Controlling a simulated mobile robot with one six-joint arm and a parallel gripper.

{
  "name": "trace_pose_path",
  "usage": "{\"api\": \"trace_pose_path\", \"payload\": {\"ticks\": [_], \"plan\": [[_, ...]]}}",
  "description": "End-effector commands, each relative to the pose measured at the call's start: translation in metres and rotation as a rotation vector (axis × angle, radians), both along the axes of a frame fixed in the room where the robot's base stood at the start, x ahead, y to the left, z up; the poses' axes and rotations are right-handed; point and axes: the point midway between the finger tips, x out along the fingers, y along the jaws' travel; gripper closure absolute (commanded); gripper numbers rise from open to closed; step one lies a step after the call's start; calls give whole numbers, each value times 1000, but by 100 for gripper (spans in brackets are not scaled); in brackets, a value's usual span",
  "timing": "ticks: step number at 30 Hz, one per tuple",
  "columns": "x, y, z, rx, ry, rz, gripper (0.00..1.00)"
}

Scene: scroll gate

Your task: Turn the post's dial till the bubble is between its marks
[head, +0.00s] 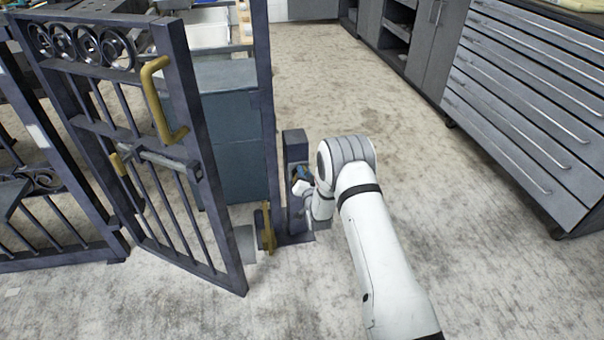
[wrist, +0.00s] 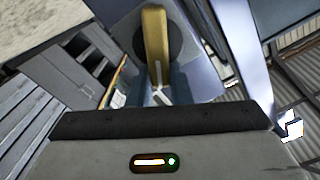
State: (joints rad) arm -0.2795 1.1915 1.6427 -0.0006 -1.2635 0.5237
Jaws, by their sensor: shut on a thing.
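The dark post (head: 294,150) stands right of the open gate in the head view. My gripper (head: 302,176) is at the post's upper part, its tip partly hidden by my wrist. In the wrist view a brass bar grip on a dark round disc, the dial (wrist: 155,38), sits on the post face (wrist: 198,50). My gripper's fingers (wrist: 160,88) are shut on the lower end of this grip, which points nearly straight up in the picture. The bubble and its marks cannot be made out in either view.
The gate (head: 150,130) with scrollwork and a brass handle (head: 158,100) stands ajar left of the post. A brass lever (head: 265,228) is low beside the post. Drawer cabinets (head: 525,100) line the right; the floor (head: 440,190) between is clear.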

Motion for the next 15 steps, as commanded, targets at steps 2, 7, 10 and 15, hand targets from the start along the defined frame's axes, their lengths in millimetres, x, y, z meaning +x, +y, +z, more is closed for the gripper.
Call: {"api": "trace_pose_path", "payload": {"ticks": [2, 7, 10, 15], "plan": [[0, 1, 0, -6, -2, 1, 100], [-1, 4, -1, -108, -32, 2, 100], [-2, 7, 0, -205, -60, 2, 100], [-2, 11, 2, -332, -97, 2, 100]]}}
